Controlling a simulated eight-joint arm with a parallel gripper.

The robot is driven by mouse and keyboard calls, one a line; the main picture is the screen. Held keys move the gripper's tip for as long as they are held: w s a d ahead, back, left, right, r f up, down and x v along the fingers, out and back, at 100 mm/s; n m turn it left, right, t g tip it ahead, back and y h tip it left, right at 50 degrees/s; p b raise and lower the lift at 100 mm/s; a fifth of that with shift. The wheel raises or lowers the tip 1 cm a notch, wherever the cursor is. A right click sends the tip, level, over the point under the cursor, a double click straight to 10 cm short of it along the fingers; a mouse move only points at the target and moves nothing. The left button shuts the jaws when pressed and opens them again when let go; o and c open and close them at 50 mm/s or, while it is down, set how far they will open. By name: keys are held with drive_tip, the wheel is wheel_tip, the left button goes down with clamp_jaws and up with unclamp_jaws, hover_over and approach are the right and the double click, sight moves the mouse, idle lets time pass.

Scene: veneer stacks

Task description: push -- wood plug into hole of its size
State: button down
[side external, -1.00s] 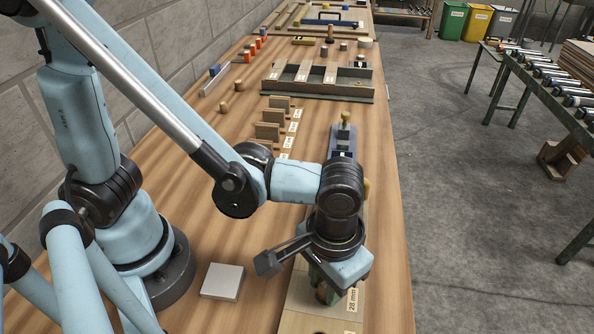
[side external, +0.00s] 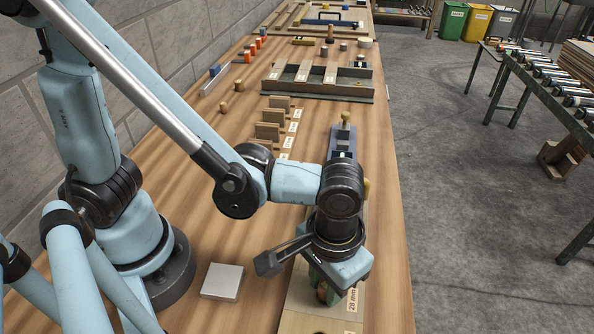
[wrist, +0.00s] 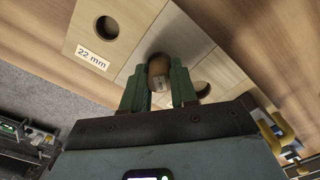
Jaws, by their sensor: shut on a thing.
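My gripper (wrist: 159,88) has its green fingers shut on a brown wood plug (wrist: 159,68) in the wrist view. The plug is at a dark round hole in a pale wood board (wrist: 150,42); how deep it sits, if at all, I cannot tell. A panel labelled 22 mm (wrist: 92,60) with an empty hole (wrist: 107,27) lies to the upper left. Another open hole (wrist: 202,88) shows right of the fingers. In the side view my gripper (side external: 326,292) is low over the board (side external: 297,312), beside a 28 mm label (side external: 352,300). The plug is mostly hidden there.
A pale square block (side external: 222,281) lies left of the board. Upright wooden pieces (side external: 268,131) with labels and a dark divided tray (side external: 318,90) stand farther back. The bench's right edge drops to a grey floor (side external: 470,190).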

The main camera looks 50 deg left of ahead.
idle(0.4)
drive_tip(key=shift+m, duration=0.7)
drive_tip(key=shift+f, duration=0.4)
drive_tip(key=shift+r, duration=0.1)
drive_tip(key=shift+r, duration=0.35)
idle(0.4)
drive_tip(key=shift+n, duration=1.1)
drive_tip(key=shift+f, duration=0.45)
